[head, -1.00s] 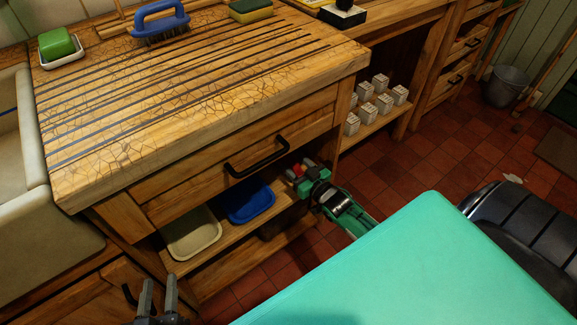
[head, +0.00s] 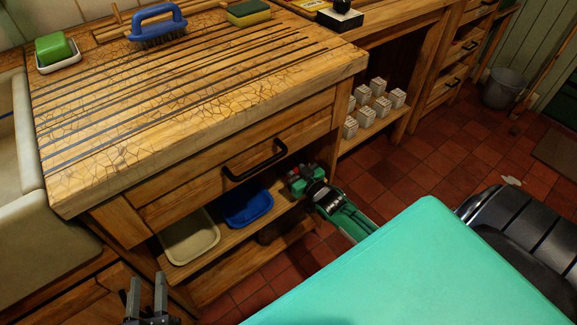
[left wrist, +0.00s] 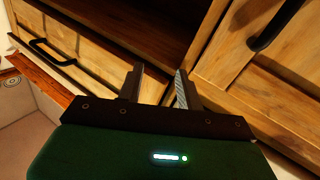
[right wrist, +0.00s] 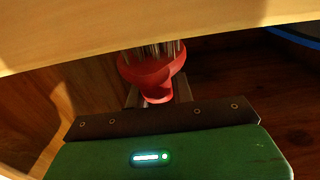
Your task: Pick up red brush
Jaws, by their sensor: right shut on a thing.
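The red brush (right wrist: 152,72) shows in the right wrist view, with pale bristles facing up and its red handle between the fingers. My right gripper (right wrist: 152,98) is shut on it, just under a wooden edge. In the head view my right gripper (head: 302,178) is at the right end of the lower shelf, below the drawer; the brush is hard to make out there. My left gripper (head: 146,296) is low at the bottom left, with its fingers apart and empty. The left wrist view shows the same open fingers (left wrist: 158,88) before wooden cabinet fronts.
A cream tray (head: 190,240) and a blue tray (head: 247,205) stand on the lower shelf (head: 225,243). A drawer with a black handle (head: 255,162) is above. A blue brush (head: 158,27), a sponge (head: 249,12) and green soap (head: 54,47) are on the worktop.

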